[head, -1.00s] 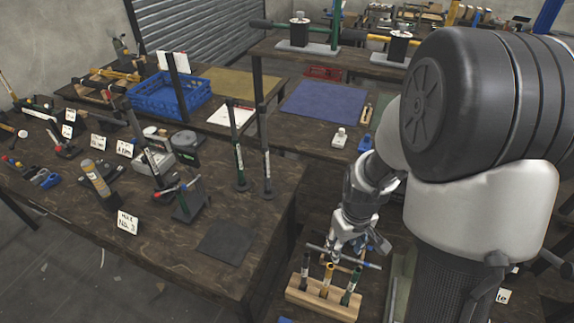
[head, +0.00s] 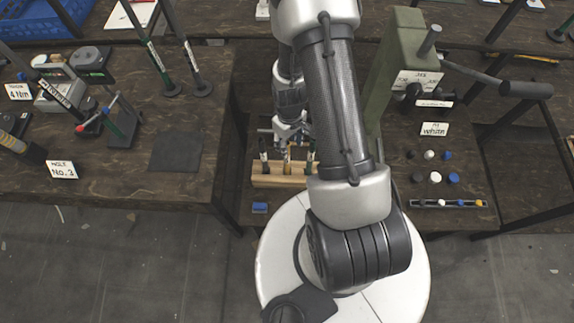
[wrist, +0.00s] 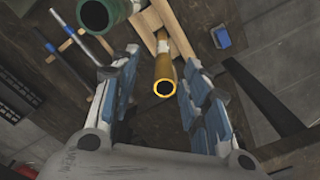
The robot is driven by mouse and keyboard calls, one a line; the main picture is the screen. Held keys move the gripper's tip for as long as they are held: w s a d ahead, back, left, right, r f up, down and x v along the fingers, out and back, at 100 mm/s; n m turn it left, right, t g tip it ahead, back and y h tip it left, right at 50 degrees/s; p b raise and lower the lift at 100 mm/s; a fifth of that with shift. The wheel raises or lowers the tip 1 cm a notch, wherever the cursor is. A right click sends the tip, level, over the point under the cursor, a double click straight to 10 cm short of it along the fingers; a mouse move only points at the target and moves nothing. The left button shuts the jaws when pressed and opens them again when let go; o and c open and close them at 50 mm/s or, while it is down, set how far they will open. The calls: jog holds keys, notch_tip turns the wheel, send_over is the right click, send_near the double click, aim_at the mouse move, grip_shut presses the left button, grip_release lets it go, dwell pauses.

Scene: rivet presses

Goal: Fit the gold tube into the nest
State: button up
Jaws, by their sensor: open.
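The gold tube (head: 286,158) stands upright in the middle of a wooden rack (head: 268,180), with a darker tube on each side. In the wrist view the gold tube (wrist: 166,66) shows its open round end between the two fingers of my gripper (wrist: 160,60). The fingers are open, with a gap on both sides of the tube. In the head view my gripper (head: 290,134) is directly over the rack, partly hiding the tube tops. I cannot make out the nest for certain in either view.
A dark green tube (wrist: 100,12) is close to the left finger. A green lever press (head: 394,62) stands right of my arm. A small blue block (head: 260,208) lies in front of the rack. The left bench has a bare dark mat (head: 177,153).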

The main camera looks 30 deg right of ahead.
jog(key=b, duration=0.3)
send_over(287, 163)
notch_tip(287, 163, down, 6)
jog(key=shift+w+d+r+p, duration=0.1)
jog(key=shift+w+d+p, duration=0.25)
jog(key=shift+w, duration=0.1)
jog(key=shift+c, duration=0.2)
grip_shut()
